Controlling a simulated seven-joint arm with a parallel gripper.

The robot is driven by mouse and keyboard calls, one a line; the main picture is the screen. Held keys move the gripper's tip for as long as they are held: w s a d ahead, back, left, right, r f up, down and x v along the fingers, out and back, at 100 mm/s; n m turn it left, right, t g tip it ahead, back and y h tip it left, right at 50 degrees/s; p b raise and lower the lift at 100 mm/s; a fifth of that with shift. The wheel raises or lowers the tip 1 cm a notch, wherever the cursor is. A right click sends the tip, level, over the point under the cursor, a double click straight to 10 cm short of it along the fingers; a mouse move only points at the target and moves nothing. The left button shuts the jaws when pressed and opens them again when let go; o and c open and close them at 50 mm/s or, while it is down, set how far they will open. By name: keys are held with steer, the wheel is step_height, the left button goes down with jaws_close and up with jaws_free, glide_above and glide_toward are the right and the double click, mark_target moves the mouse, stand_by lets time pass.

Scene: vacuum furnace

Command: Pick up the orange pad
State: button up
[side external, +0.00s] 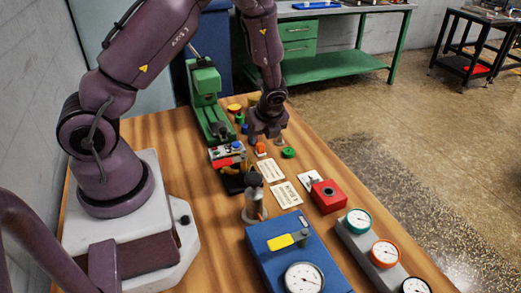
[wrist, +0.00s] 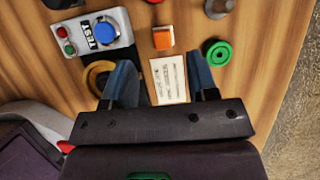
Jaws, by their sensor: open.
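The orange pad (wrist: 163,38) is a small block with a paler orange face. In the wrist view it lies on the wooden table beyond my fingertips, roughly centred between their lines. In the side view the orange pad (side external: 261,149) shows just below my gripper (side external: 266,137), partly close to the fingers. In the wrist view my gripper (wrist: 163,80) is open, with two blue-grey fingers apart and nothing between them but a white card below. The height gap between fingers and pad is hard to tell.
A green round knob (wrist: 217,52) sits right of the pad. A test box (wrist: 103,33) with a blue button stands left. A white printed card (wrist: 170,79) lies nearer. A green machine (side external: 207,100) stands behind, and a red box (side external: 328,196) stands at the right.

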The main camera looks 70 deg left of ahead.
mark_target(261, 144)
steer(key=shift+x, duration=3.1)
steer(key=shift+w, duration=0.15)
steer(key=shift+c, duration=0.4)
steer(key=c, duration=0.8)
